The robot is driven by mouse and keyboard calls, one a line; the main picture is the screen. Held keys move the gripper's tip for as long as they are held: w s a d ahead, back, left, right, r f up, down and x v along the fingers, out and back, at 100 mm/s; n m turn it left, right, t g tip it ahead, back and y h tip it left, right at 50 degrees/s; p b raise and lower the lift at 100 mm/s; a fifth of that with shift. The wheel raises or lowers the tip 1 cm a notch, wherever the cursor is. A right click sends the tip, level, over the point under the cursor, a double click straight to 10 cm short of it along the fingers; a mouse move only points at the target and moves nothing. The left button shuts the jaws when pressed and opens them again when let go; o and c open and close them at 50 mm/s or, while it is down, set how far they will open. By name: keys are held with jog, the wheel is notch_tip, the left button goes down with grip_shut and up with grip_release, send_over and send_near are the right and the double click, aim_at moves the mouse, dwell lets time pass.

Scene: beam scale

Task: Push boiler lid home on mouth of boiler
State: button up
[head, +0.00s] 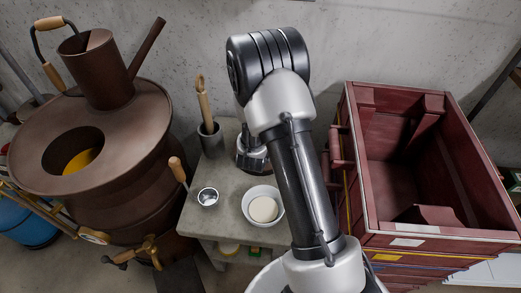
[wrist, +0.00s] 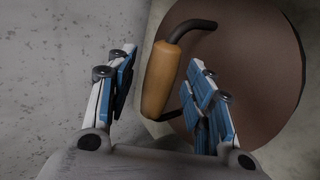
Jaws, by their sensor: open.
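The boiler (head: 135,125) is the big brown drum at the left in the head view. Its round mouth (head: 72,150) is uncovered, with something yellow inside. In the wrist view a round dark brown disc, apparently the boiler lid (wrist: 255,85), carries a wooden grip (wrist: 160,80) on a bent black bar. My gripper (wrist: 160,85) is open, with its blue-padded fingers on either side of this grip. I cannot tell whether they touch it.
A grey concrete table (head: 225,225) holds a white bowl (head: 263,207), a small metal cup (head: 208,197) and a dark holder (head: 211,140) with wooden handles. A red wooden crate (head: 395,235) stands right. A brown can-like cylinder (head: 100,75) rises from the boiler top. The wall is behind.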

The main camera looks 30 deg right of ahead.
jog(key=shift+w+d+f, duration=0.2)
jog(key=shift+w, duration=0.05)
jog(key=shift+c, duration=0.3)
grip_shut()
jog(key=shift+r, duration=0.1)
dwell(0.4)
